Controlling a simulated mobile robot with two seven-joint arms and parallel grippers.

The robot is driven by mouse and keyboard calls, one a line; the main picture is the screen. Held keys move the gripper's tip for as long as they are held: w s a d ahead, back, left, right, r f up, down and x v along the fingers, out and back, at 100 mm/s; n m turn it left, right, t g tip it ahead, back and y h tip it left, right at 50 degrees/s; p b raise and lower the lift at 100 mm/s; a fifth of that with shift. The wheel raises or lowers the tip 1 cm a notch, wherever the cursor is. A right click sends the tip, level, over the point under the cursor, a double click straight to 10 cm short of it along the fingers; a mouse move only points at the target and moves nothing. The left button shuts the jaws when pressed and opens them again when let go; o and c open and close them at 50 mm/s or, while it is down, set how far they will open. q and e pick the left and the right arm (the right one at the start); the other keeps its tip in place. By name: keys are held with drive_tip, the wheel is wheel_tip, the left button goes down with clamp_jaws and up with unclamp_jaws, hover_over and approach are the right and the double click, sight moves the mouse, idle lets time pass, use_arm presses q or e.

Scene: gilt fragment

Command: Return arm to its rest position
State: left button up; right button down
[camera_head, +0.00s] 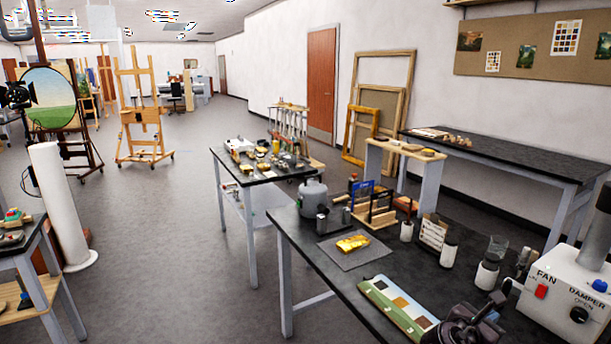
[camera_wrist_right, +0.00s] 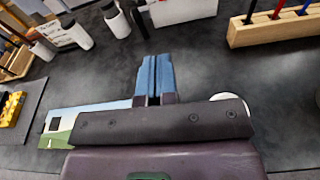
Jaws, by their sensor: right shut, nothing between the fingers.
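My right gripper (camera_head: 492,306) is at the bottom right of the head view, over the front part of the black worktable (camera_head: 318,290). In the right wrist view its blue fingers (camera_wrist_right: 155,72) are together with nothing between them, above the dark tabletop. The gold fragment (camera_head: 353,243) lies on a grey mat (camera_head: 372,260) on this table, apart from the gripper. A yellow-gold piece also shows at the left edge of the right wrist view (camera_wrist_right: 11,108). My left gripper is not in view.
A painted panel (camera_head: 398,308) lies just left of the right gripper. A white fan and damper box (camera_head: 563,293) stands close on its right. Jars (camera_head: 487,273), a rack (camera_head: 375,208) and a grey canister (camera_head: 314,196) stand farther back. Open floor lies to the left.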

drive_tip(key=w+a+r+m+t+y, duration=0.1)
drive_tip(key=w+a+m+t+y, duration=0.35)
drive_tip(key=m, duration=0.55)
drive_tip(key=s+a+f+m+t+y+b, duration=0.1)
drive_tip(key=s+a+f+m+t+y, duration=0.2)
drive_tip(key=s+a+f+m+y, duration=0.6)
drive_tip(key=s+f+m+g, duration=0.1)
drive_tip(key=s+f, duration=0.5)
drive_tip(key=s, duration=0.4)
drive_tip(key=s+f+m+g+b, duration=0.1)
drive_tip(key=s+f, duration=0.4)
drive_tip(key=s, duration=0.5)
drive_tip(key=shift+s+d+f+m+g, duration=0.2)
drive_tip(key=shift+d+f+m+g, duration=0.25)
drive_tip(key=shift+g, duration=0.3)
drive_tip(key=shift+y, duration=0.25)
